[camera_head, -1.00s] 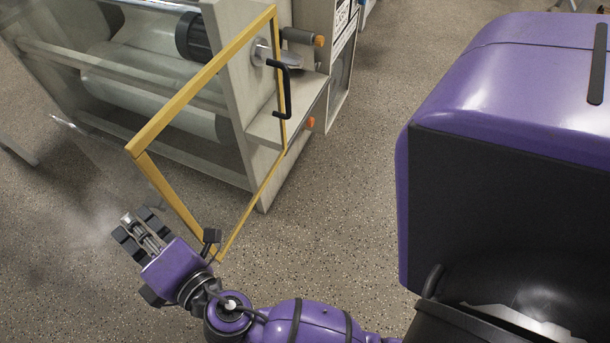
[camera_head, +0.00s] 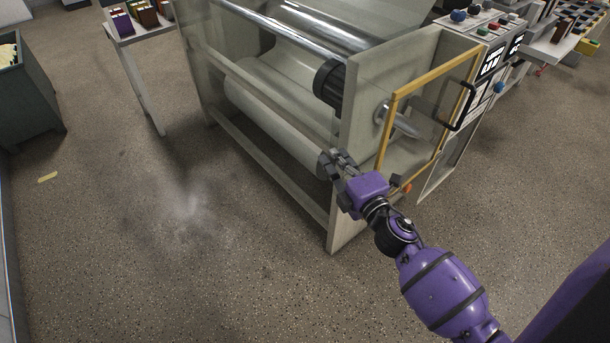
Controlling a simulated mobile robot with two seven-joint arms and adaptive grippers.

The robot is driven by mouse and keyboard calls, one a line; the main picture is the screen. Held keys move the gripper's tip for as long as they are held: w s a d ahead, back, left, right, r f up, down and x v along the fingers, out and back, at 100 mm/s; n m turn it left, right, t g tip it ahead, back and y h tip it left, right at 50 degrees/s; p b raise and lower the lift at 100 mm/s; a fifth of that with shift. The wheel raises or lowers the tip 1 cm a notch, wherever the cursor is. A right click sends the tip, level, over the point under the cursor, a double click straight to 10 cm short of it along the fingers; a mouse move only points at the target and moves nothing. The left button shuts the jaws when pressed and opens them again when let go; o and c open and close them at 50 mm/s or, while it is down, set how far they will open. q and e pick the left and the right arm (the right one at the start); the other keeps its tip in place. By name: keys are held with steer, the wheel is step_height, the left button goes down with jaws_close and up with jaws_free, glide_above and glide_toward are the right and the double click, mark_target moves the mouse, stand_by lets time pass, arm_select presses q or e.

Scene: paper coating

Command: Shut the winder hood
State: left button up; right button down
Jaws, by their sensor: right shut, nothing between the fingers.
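The winder hood (camera_head: 440,72) is a clear panel in a yellow frame with a black handle (camera_head: 466,108). It stands upright at the near end of the winder (camera_head: 358,120), over the end of a metal shaft (camera_head: 405,124). Its lower part is partly hidden by my right gripper and wrist. I cannot tell whether the hood sits flush. My right gripper (camera_head: 338,160) is shut and empty. It appears in front of the winder's end plate, just left of the hood's lower left corner; contact is unclear. My left gripper is out of view.
A control panel (camera_head: 490,62) with buttons stands right of the hood. A white roll (camera_head: 270,120) lies inside the winder. A side table (camera_head: 140,32) and a dark green bin (camera_head: 30,100) stand at left.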

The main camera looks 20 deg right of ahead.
mark_target(356, 146)
steer(key=d, duration=0.2)
steer(key=w+d, duration=0.1)
steer(key=d, duration=0.1)
steer(key=w+d, duration=0.1)
steer(key=d, duration=0.1)
steer(key=shift+d+f, duration=0.1)
steer(key=shift+d, duration=0.2)
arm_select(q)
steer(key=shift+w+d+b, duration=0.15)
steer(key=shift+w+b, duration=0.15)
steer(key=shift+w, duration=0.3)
arm_select(e)
steer(key=shift+w+d, duration=0.3)
steer(key=shift+d, duration=0.4)
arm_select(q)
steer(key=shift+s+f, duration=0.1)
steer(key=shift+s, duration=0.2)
